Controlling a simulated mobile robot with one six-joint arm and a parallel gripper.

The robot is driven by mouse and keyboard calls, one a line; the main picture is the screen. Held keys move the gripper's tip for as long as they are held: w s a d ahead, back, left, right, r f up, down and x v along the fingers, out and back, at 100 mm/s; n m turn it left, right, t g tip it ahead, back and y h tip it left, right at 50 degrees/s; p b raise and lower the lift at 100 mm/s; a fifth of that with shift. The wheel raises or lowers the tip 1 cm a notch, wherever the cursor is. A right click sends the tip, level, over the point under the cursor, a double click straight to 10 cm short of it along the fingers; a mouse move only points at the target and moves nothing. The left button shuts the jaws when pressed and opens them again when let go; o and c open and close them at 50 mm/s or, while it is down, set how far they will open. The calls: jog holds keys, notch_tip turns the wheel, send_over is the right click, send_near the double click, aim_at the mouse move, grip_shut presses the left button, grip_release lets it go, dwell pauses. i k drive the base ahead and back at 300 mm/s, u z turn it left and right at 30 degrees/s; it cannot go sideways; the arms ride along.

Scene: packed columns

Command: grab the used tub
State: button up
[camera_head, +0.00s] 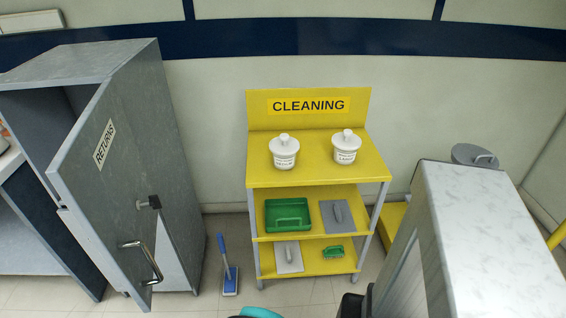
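Two white lidded tubs stand upright on the top shelf of the yellow cleaning stand (262,178). The left tub (284,153) and the right tub (346,148) look alike, each with a knobbed lid and a small printed label. The labels are too small to read surely, so I cannot tell which tub is the used one. The tubs stand apart with bare yellow shelf between and in front of them. My gripper is not in view.
A grey cabinet marked RETURNS (110,170) stands at left with its door ajar. A marble-topped counter (495,230) stands at right. Lower shelves hold a green tray (287,215), grey trowel-like tools and a green brush (333,252). A blue-handled floor tool (229,275) stands beside the stand.

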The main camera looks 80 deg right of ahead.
aim_at(282, 163)
jog(key=u, duration=0.25)
jog(key=k, duration=1.1)
jog(key=u, duration=0.25)
